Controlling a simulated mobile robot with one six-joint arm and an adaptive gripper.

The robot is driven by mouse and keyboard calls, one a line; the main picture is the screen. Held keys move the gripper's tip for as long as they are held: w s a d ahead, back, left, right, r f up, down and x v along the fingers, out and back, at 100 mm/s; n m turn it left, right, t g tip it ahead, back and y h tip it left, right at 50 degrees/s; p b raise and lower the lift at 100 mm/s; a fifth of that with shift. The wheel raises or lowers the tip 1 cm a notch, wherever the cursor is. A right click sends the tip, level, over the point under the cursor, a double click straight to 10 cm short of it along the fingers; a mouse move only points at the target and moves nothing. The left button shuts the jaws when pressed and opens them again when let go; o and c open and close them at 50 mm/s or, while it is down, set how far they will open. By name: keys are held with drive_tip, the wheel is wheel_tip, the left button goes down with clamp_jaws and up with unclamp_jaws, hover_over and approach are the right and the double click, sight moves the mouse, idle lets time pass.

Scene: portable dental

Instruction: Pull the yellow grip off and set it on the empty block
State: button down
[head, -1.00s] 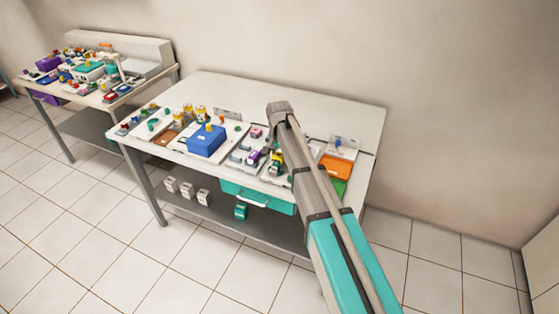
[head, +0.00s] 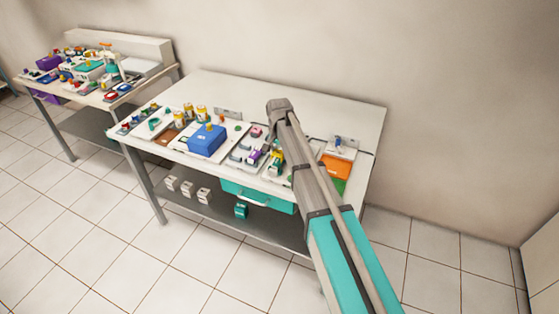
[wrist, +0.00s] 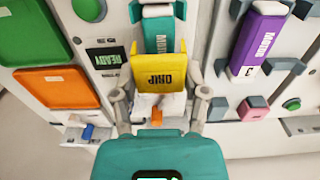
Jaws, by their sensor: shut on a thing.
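The yellow grip (wrist: 159,72), its lettering upside down, is near the top middle of the wrist view. It sits at the lower end of a teal labelled piece (wrist: 158,32). My gripper (wrist: 160,93) is shut on the yellow grip, with one pale finger at each side of it. White and orange parts show just below the grip. In the head view my arm hides much of this spot, and only small yellow parts (head: 277,152) show beside it. Blue-grey blocks (wrist: 218,108) stand on the panel to the right; I cannot tell which is the empty block.
A purple labelled piece (wrist: 257,42) and a pink block (wrist: 253,108) stand to the right in the wrist view. Green (wrist: 36,37) and orange (wrist: 57,88) panels lie left. The white table (head: 290,97) has a clear back strip. A blue box (head: 206,140) stands left.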

drive_tip(key=shift+r, duration=0.15)
drive_tip(key=shift+r+p, duration=1.85)
drive_tip(key=shift+p, duration=0.15)
idle(0.9)
